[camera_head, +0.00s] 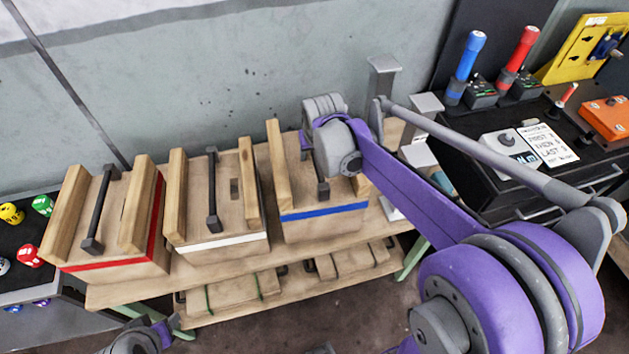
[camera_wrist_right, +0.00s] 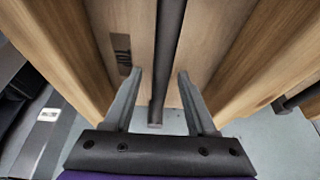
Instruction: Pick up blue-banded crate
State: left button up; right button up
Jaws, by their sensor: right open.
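The blue-banded crate (camera_head: 325,222) is a wooden box with raised side rails, standing at the right end of the row on the wooden shelf (camera_head: 190,283). My right gripper (camera_head: 322,172) is above it, with the fingers largely hidden by the wrist. In the right wrist view, the open fingers (camera_wrist_right: 160,75) stand on either side of the crate's dark bar handle (camera_wrist_right: 169,45), with gaps visible on both sides. The handle's near part shows in the head view (camera_head: 323,190). A grey and purple part of my left arm (camera_head: 142,338) shows at the bottom left; its jaws are unclear.
A white-banded crate (camera_head: 222,243) stands close on the left, then a red-banded crate (camera_head: 115,266). Flat wooden boxes (camera_head: 232,291) lie on the lower shelf. A black bench (camera_head: 490,185) with devices is at right. A wall (camera_head: 200,90) is behind.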

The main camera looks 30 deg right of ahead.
jog(key=shift+f, duration=0.1)
grip_shut()
dwell(0.3)
dwell(1.2)
